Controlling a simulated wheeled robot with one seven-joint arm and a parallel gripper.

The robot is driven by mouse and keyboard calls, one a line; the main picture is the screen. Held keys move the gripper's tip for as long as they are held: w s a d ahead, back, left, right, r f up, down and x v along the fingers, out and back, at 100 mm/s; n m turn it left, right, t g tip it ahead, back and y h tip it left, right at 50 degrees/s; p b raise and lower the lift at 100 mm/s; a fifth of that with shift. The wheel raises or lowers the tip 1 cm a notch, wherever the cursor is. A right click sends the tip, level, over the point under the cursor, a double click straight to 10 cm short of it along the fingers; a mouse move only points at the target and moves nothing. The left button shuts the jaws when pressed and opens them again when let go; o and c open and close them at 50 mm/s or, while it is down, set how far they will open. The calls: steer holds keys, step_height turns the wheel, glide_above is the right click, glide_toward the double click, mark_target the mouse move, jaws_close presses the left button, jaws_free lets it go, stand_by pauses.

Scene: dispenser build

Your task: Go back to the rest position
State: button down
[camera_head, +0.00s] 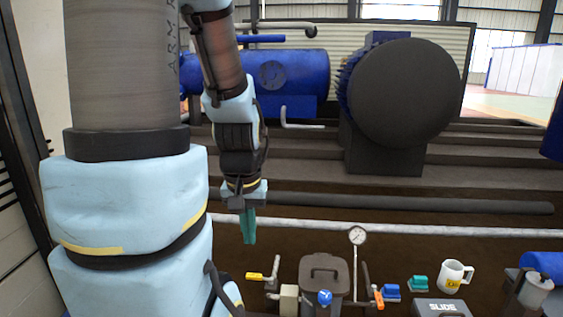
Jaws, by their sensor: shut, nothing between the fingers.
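My gripper (248,228) hangs from my arm left of the picture's middle, with its teal fingers pointing down. The fingers are together and hold nothing. It is in the air above and behind the row of small parts at the bottom of the picture, apart from all of them. My thick arm links fill the left side of the view.
Large machinery (403,95) stands behind.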

step_height(320, 180, up, 14)
steer(key=p, duration=1.2)
